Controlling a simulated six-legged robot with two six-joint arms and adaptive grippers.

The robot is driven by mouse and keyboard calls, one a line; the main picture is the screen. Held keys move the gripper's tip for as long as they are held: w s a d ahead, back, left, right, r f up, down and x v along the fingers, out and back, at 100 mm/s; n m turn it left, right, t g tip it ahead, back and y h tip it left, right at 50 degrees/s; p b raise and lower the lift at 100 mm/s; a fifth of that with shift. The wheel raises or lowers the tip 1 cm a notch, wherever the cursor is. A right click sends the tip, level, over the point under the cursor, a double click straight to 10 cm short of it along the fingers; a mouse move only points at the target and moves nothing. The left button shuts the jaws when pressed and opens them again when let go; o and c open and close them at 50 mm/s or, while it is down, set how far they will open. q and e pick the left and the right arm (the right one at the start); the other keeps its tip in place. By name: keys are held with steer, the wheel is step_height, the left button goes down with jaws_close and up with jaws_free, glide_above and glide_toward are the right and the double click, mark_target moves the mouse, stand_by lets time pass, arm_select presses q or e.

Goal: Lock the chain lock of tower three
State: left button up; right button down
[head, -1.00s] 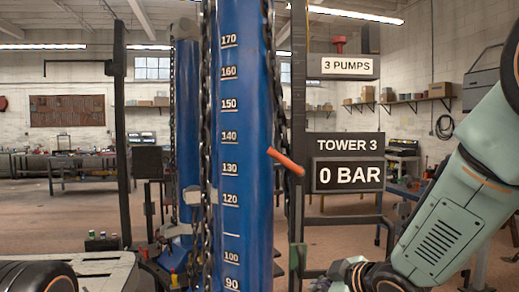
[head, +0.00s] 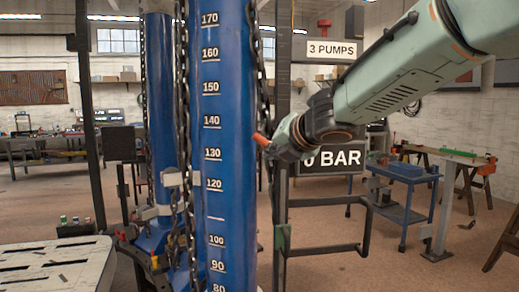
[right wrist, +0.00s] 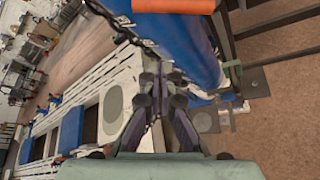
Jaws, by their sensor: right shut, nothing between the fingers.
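The blue tower column (head: 222,100) with white height marks stands upright in the middle of the head view; its chain (head: 259,70) hangs along the right side. A short orange handle (head: 261,140) sticks out at this side, near the 140 mark. An orange-red bar (right wrist: 172,5), likely this handle, crosses the top of the right wrist view. My right gripper (head: 275,147) is beside the handle in the head view; I cannot tell whether they touch. In the right wrist view my right gripper (right wrist: 158,68) is shut and empty. My left gripper is out of view.
A 0 BAR sign (head: 345,158) is partly behind my right arm, below a 3 PUMPS sign (head: 332,49). A dark post (head: 283,90) stands just right of the column. A pale slotted bench top (head: 55,268) is at the lower left; a blue cart (head: 403,172) stands right.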

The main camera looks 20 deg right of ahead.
steer(key=w+p, duration=0.4)
steer(key=w, duration=0.5)
steer(key=shift+w+d+f+p, duration=0.15)
steer(key=shift+d+f+p, duration=0.2)
steer(key=shift+f+p, duration=0.05)
steer(key=shift+w+f, duration=0.1)
steer(key=shift+d, duration=0.1)
stand_by(0.4)
